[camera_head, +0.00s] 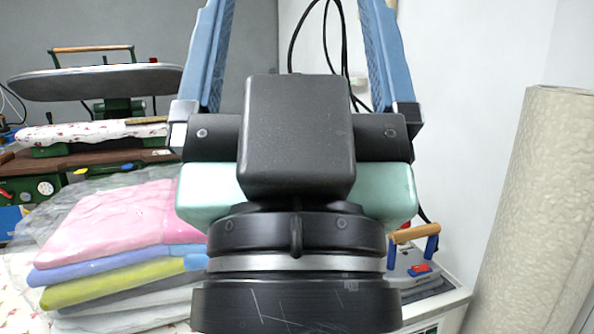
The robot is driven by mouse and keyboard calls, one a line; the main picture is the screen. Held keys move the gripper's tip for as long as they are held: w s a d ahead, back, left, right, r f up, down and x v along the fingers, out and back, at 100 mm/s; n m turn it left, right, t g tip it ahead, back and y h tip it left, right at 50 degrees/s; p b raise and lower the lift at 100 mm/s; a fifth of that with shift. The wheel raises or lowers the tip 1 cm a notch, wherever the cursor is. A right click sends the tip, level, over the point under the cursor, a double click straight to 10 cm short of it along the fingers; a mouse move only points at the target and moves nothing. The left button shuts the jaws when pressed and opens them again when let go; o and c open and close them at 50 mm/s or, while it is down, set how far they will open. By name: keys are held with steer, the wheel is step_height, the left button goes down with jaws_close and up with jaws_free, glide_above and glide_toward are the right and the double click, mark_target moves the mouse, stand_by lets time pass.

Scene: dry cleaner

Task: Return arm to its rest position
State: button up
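My gripper (295,20) fills the middle of the camera_head view and points upward. Its two blue fingers stand wide apart, with only black cables and grey wall visible between them. The fingertips run out of the top of the frame. The black gripper body and wrist below block the view of what lies directly behind. A mint-green block shows on both sides of the black body; I cannot tell whether it is part of my gripper or a thing behind it.
A stack of folded cloths (125,225), pink on top, lies at left. Behind it stands a green pressing machine (95,82). An iron with a wooden handle (414,233) sits on a white surface (440,309) at right. A tall beige roll (540,210) stands far right.

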step_height(320, 180, up, 17)
steer(key=p, duration=1.5)
steer(key=shift+r, duration=0.2)
